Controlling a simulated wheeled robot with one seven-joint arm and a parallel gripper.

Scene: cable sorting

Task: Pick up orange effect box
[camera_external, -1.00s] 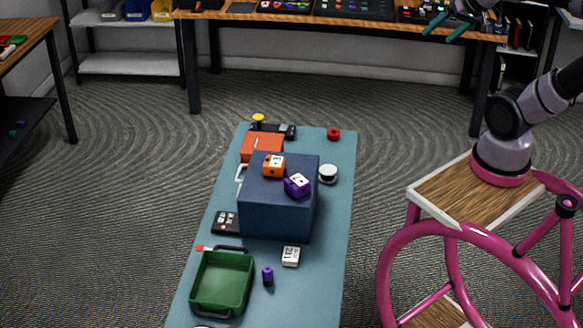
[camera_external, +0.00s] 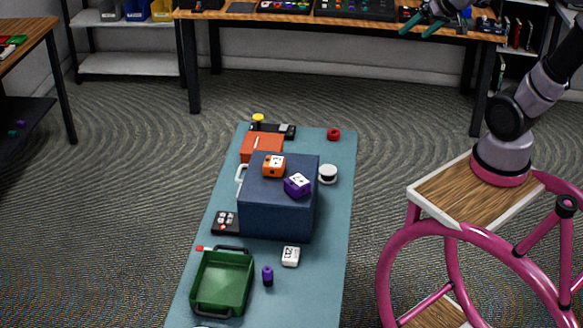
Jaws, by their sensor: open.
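A small orange effect box (camera_external: 273,165) with a white face marking sits on top of a dark blue box (camera_external: 276,215), near its back left. A similar purple box (camera_external: 298,185) sits on the same top, just in front and to the right. My gripper (camera_external: 423,22), with green fingers, is at the upper right of the view, high and well away from the orange box. Its fingers are apart and nothing shows between them. Part of my arm runs out of the frame at the right.
The blue box stands on a teal table (camera_external: 335,225). Around it are an orange-red case (camera_external: 261,146), a green tray (camera_external: 222,283), a white timer (camera_external: 290,256), a purple bottle (camera_external: 267,276), a white roll (camera_external: 328,174) and a red ring (camera_external: 333,134). A long wooden workbench (camera_external: 225,15) stands behind.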

